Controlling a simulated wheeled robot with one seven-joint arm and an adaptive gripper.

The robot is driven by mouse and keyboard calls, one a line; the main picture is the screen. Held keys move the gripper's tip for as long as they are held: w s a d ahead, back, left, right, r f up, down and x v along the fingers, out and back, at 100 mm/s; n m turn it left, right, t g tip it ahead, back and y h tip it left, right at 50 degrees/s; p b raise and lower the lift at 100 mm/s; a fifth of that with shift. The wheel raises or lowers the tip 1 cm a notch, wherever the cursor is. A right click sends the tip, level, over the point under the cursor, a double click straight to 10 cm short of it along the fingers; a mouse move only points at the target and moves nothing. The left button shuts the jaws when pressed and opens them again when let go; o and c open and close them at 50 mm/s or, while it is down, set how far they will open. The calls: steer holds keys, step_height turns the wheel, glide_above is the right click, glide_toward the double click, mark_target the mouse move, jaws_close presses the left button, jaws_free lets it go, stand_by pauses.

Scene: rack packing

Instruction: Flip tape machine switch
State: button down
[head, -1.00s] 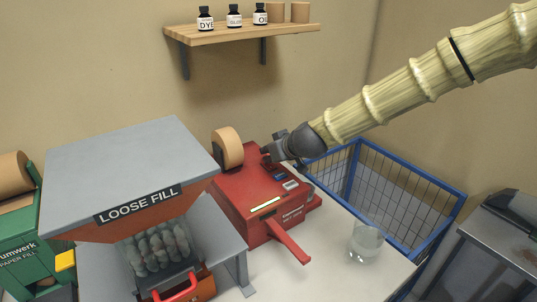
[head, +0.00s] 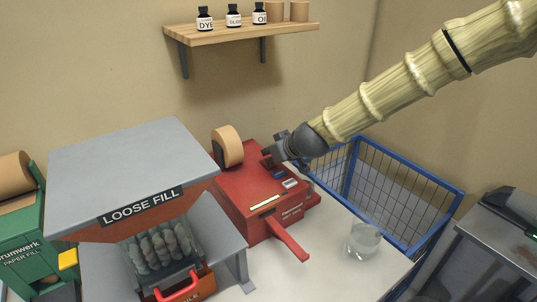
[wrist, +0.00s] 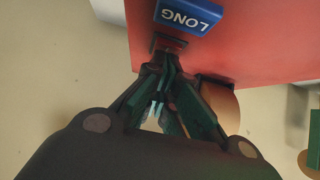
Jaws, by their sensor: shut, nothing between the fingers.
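The red tape machine (head: 245,195) stands on the white table, with a tan tape roll (head: 228,146) at its back left. On its top are a blue button (head: 278,174) and a pale button (head: 290,183). In the wrist view the blue button reads LONG (wrist: 188,17). A small dark switch (wrist: 168,43) sits beside it on the red panel (wrist: 260,45). My gripper (wrist: 165,60) is shut and empty, its fingertips at the switch; I cannot tell if they touch it. In the head view my gripper (head: 270,157) is over the machine's back right, hiding the switch.
A grey-topped LOOSE FILL dispenser (head: 135,165) stands left of the machine. A clear glass (head: 363,241) stands on the table (head: 325,255) to the right. A blue wire basket (head: 440,225) is behind it. A wooden shelf (head: 240,32) with bottles hangs above.

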mark_target(271, 166)
steer(key=shift+r, duration=0.1)
stand_by(0.3)
steer(key=r+p, duration=0.2)
steer(key=r, duration=0.1)
steer(key=r+p, duration=0.1)
steer(key=shift+s+d+r, duration=0.15)
steer(key=shift+s, duration=0.1)
steer(key=shift+s+d, duration=0.15)
steer(key=shift+s, duration=0.05)
steer(key=b+v, duration=0.2)
steer(key=v, duration=0.7)
steer(key=shift+s+b, duration=0.2)
steer(key=shift+b, duration=0.15)
steer(key=shift+d, duration=0.1)
